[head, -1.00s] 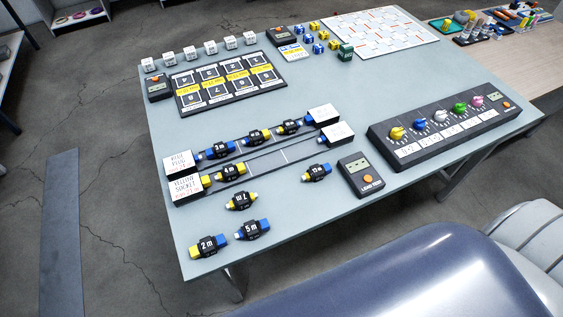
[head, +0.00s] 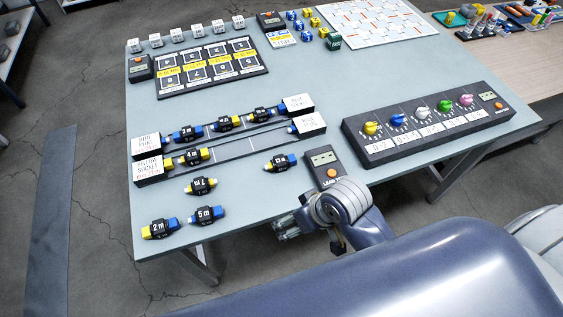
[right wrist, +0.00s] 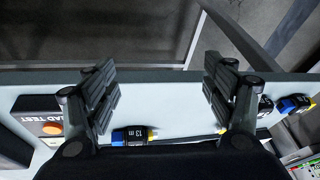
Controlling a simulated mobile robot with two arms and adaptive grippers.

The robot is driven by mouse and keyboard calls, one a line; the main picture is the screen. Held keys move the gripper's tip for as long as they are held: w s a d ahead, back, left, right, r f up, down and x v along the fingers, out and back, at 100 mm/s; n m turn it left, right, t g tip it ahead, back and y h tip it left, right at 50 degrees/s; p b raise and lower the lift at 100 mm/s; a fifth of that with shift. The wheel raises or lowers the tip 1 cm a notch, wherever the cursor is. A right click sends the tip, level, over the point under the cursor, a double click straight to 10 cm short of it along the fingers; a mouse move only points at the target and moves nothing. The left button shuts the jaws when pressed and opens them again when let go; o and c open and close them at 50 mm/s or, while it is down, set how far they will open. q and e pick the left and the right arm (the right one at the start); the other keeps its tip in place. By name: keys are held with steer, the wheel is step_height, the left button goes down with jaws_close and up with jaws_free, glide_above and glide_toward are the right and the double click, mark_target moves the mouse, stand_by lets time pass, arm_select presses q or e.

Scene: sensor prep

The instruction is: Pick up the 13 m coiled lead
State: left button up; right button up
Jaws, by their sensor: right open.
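The 13 m coiled lead (head: 281,162) lies on the table to the left of the lead test box. It has a black body with a white label. In the right wrist view the lead (right wrist: 133,137) shows a blue left end and a yellow right end, low in the picture between my spread fingers. My right gripper (head: 286,227) is at the table's front edge, nearer to me than the lead and apart from it. In the wrist view the right gripper (right wrist: 159,92) is open and empty. My left gripper does not show.
The lead test box (head: 322,166) stands just right of the lead. Loose leads marked 7 m (head: 200,186), 5 m (head: 207,215) and 2 m (head: 160,228) lie to the left. The 4 m lead (head: 194,157) and several others sit in the tracks behind. A knob panel (head: 430,125) is at right.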

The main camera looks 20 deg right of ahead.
steer(key=shift+n+g+y, duration=0.4)
steer(key=shift+y, duration=0.1)
steer(key=w+a, duration=0.1)
steer(key=w+a+r, duration=0.1)
steer(key=w+a, duration=0.3)
steer(key=shift+w+r, duration=0.15)
steer(key=shift+r, duration=0.2)
steer(key=w, duration=0.2)
steer(key=w+a+r, duration=0.1)
steer(key=shift+w+g, duration=0.3)
steer(key=shift+g, duration=0.1)
steer(key=w+d+r+m+g+h, duration=0.1)
steer(key=w+d+r+h, duration=0.15)
steer(key=w, duration=0.35)
steer(key=m, duration=0.2)
glide_toward(282, 159)
steer(key=shift+w+a+g+h, duration=0.25)
steer(key=shift+a+g+h, duration=0.15)
steer(key=shift+a+h, duration=0.1)
step_height(282, 159, down, 10)
steer(key=shift+d+f+p, duration=0.1)
steer(key=shift+p, duration=0.6)
steer(key=c, duration=0.9)
